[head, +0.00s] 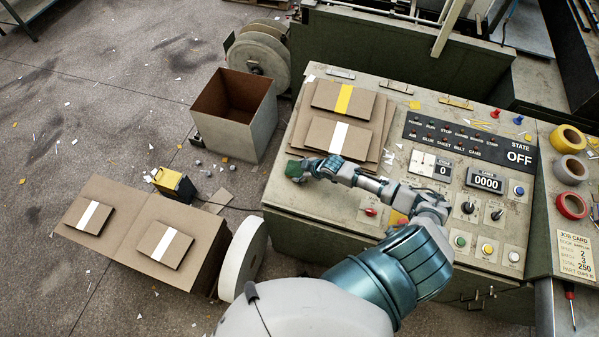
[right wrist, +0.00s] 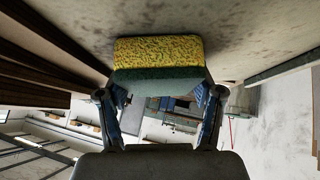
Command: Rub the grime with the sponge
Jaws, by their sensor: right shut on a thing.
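My right gripper (head: 303,170) reaches over the left front part of the grey control console (head: 290,203), below the cardboard stack. It is shut on the sponge (head: 294,168), of which only a small dark green part shows in the head view. In the right wrist view the sponge (right wrist: 158,50) is yellow on one side and dark green on the other, between the two fingers (right wrist: 160,97). Its yellow side faces a grey, mottled surface; I cannot tell if they touch. Faint dark smudges of grime (right wrist: 235,24) show on that surface. My left gripper is not in view.
Flat cardboard pieces (head: 309,97) lie stacked on the console just beyond the gripper. Switches, buttons and a counter (head: 485,182) fill its right side. Tape rolls (head: 568,139) stand at the far right. An open box (head: 247,130) and cardboard (head: 125,218) are on the floor at left.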

